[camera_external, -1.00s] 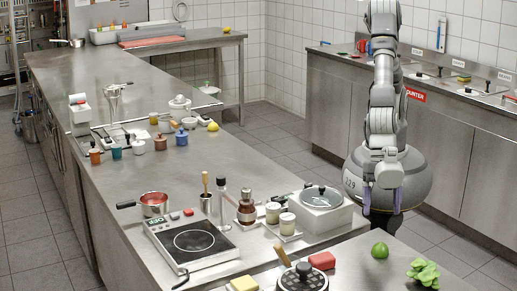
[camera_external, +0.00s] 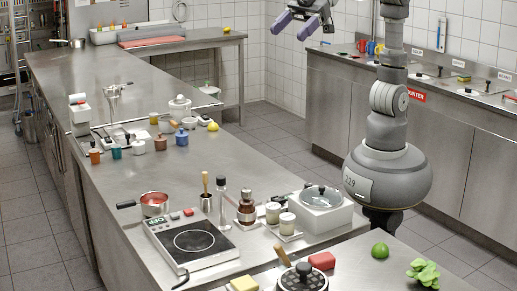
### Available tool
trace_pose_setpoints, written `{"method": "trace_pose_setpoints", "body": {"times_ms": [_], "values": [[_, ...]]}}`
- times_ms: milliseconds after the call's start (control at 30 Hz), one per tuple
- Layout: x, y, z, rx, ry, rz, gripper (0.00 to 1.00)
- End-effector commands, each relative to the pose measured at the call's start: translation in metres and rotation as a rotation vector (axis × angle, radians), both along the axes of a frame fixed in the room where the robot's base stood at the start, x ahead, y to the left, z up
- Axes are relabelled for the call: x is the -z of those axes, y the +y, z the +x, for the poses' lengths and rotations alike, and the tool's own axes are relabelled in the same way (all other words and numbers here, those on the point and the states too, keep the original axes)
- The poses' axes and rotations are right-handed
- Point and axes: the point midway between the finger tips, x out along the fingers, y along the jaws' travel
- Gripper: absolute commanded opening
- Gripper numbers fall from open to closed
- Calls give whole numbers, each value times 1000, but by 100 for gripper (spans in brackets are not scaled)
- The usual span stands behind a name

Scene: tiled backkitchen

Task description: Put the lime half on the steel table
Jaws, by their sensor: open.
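A green lime-like fruit (camera_external: 380,251) lies on the steel surface at the lower right, beside a leafy green bunch; I cannot tell whether it is cut in half. A small yellow-green fruit (camera_external: 227,29) also lies on the far steel table (camera_external: 200,38), too small to make out as whole or half. My gripper (camera_external: 290,31) is raised high at the top of the view, in front of the tiled wall. Its purple-tipped fingers are open, with nothing visible between them, and it is well away from the green fruit in front.
The long steel counter (camera_external: 150,87) holds a scale-like hotplate (camera_external: 192,242), a red pot (camera_external: 153,204), jars and a white box (camera_external: 320,213). The left counter stretch is largely bare.

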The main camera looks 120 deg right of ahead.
Motion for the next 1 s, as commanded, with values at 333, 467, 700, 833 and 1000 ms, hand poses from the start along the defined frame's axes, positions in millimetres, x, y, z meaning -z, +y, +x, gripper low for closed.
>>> {"method": "trace_pose_setpoints", "body": {"times_ms": [333,467,700,833,1000], "values": [[-180,-127,-84,288,-300,126,73],[-187,-132,-90,301,-312,133,73],[-182,-131,-89,298,-311,133,73],[-155,-131,-88,297,-310,132,73],[-134,-131,-88,297,-310,132,73]]}}
